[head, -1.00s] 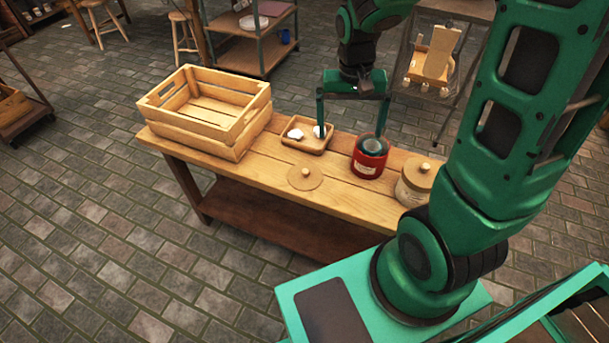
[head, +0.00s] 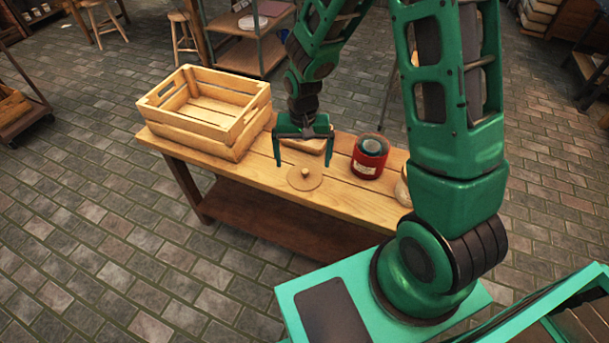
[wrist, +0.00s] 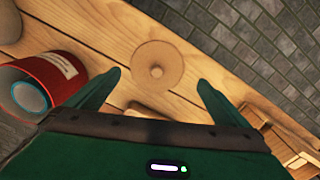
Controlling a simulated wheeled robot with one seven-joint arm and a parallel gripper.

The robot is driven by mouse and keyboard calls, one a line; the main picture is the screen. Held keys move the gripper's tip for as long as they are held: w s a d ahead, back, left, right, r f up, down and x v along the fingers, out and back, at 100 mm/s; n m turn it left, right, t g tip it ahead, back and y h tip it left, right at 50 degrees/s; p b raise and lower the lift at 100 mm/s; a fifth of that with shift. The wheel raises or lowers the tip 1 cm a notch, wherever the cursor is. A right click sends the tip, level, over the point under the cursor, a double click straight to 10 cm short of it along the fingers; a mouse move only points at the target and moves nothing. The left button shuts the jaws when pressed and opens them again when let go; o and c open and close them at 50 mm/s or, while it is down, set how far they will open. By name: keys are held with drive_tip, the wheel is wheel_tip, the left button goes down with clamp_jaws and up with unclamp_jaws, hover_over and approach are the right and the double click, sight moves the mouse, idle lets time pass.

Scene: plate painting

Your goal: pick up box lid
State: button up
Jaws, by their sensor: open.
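The box lid (head: 304,179) is a round, flat wooden disc with a small knob. It lies on the wooden table near its front edge. In the wrist view the lid (wrist: 158,64) shows whole, ahead of and between the two fingers. My gripper (head: 304,164) is open and empty, with its fingers pointing down above the lid area. In the wrist view my gripper (wrist: 160,82) has its fingers spread wide on either side of the lid, apart from it.
A red can (head: 369,157) stands right of the lid. A wooden crate (head: 205,140) stands at the table's left end. A small wooden tray (head: 318,148) lies behind my gripper, partly hidden. A pale canister (head: 402,190) is mostly hidden behind my arm. Bare tabletop (head: 245,172) lies left of the lid.

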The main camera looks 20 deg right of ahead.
sight(305, 170)
drive_tip(key=shift+d+f, duration=0.15)
drive_tip(key=shift+f, duration=1.2)
drive_tip(key=shift+d+f, duration=0.15)
drive_tip(key=shift+f, duration=1.2)
drive_tip(key=shift+c, duration=0.6)
drive_tip(key=c, duration=0.9)
